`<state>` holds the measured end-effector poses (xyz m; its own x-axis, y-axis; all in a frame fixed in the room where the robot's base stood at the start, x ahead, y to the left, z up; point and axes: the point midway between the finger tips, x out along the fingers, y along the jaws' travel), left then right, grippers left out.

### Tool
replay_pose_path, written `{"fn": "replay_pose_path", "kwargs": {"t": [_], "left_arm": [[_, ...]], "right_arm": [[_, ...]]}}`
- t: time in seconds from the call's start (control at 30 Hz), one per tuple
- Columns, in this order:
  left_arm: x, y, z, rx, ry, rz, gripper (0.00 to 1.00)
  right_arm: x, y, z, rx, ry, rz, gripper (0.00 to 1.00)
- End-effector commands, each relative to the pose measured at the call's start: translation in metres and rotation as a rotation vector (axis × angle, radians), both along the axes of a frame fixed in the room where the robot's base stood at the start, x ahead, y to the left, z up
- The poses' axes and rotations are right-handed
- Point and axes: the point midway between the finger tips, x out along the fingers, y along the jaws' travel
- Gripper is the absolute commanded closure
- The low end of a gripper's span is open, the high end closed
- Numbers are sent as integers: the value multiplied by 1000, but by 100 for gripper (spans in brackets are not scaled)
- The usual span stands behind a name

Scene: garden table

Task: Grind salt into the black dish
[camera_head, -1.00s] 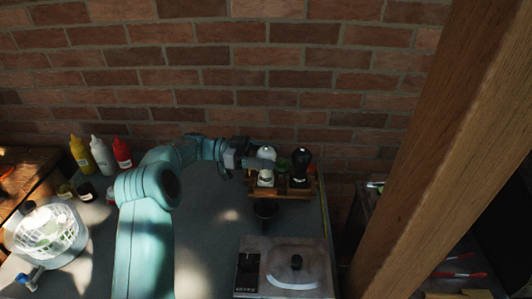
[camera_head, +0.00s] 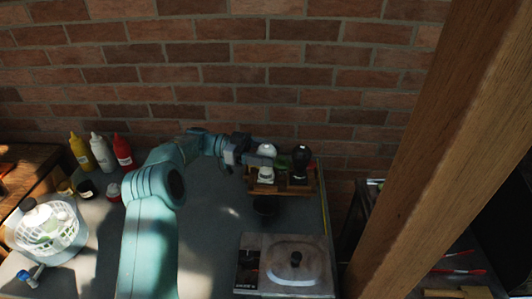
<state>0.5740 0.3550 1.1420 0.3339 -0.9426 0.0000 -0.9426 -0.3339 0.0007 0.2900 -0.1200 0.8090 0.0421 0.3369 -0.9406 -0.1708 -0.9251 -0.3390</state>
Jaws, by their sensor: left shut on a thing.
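A white-topped grinder (camera_head: 266,174) stands at the wooden rack at the back right of the table. My left gripper (camera_head: 264,160) is shut on this white grinder, around its middle. The grinder is upright; I cannot tell whether its base touches the rack. A black grinder (camera_head: 300,165) stands just to its right in the rack. The black dish (camera_head: 265,206) sits on the table just in front of the rack, below the white grinder in the picture. My right gripper is not in view.
The wooden rack (camera_head: 284,189) holds the grinders. A grey lidded appliance (camera_head: 285,265) stands in front of the dish. Yellow (camera_head: 80,150), white (camera_head: 102,152) and red (camera_head: 122,150) bottles and a salad spinner (camera_head: 45,225) stand left. A wooden post (camera_head: 440,140) rises at right. The table's middle (camera_head: 215,215) is clear.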

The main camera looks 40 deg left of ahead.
Motion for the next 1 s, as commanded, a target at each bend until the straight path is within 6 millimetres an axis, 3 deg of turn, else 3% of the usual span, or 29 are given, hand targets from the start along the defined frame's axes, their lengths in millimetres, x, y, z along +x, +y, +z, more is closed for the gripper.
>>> {"fn": "replay_pose_path", "kwargs": {"t": [0.57, 0.6, 0.67, 1.0], "left_arm": [[0, 0, 1, 0, -3, 0, 72], [0, 0, 1, -1, -3, 1, 38], [0, 0, 1, 0, -3, 0, 19], [0, 0, 1, -1, -1, 0, 18]], "right_arm": [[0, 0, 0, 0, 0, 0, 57], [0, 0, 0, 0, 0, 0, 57], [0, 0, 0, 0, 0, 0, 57], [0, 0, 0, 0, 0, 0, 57]]}}
